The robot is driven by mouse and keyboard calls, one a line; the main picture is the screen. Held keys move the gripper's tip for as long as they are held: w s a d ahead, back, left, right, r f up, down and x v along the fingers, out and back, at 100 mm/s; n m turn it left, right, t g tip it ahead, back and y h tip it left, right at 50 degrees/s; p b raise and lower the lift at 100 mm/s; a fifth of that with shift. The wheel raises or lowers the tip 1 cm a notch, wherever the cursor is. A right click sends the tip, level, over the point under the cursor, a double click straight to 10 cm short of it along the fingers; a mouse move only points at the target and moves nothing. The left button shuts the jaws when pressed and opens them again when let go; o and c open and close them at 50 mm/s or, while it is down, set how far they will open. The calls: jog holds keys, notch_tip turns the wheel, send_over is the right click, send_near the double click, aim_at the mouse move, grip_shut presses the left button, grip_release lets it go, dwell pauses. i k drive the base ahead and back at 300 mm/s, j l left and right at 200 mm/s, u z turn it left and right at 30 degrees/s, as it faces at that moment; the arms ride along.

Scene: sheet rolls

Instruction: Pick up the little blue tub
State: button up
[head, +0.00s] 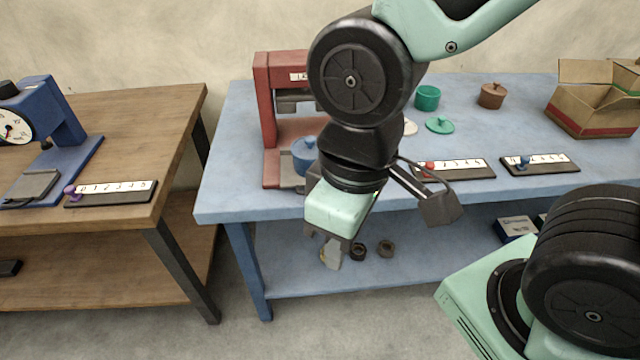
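The little blue tub (304,155) stands upright on the base of a red press (267,120) at the left of the blue table. It has a blue knobbed lid on, and its right side is partly hidden by my arm. My gripper (334,240) hangs in front of the table's front edge, nearer to me and a little right of the tub, pointing down. It appears apart from the tub. Its fingers are mostly hidden behind the mint wrist housing, so I cannot see whether they are open.
On the blue table (237,150) are a green tub (427,98), a green lid (439,125), a brown lidded tub (492,95), two numbered strips (453,170) and a cardboard box (590,112). A wooden table (130,120) with a blue dial device (62,125) stands left, across a gap.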

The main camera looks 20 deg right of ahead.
aim_at(300, 167)
jog(key=i+j, duration=0.15)
jog(key=j, duration=0.15)
jog(key=i+j+z, duration=0.15)
jog(key=j, duration=0.2)
jog(key=i+j, duration=0.15)
jog(key=j, duration=0.2)
jog(key=i+j+z, duration=0.15)
jog(key=j, duration=0.15)
jog(key=i+j, duration=0.15)
jog(key=j, duration=0.2)
jog(key=z, duration=0.9)
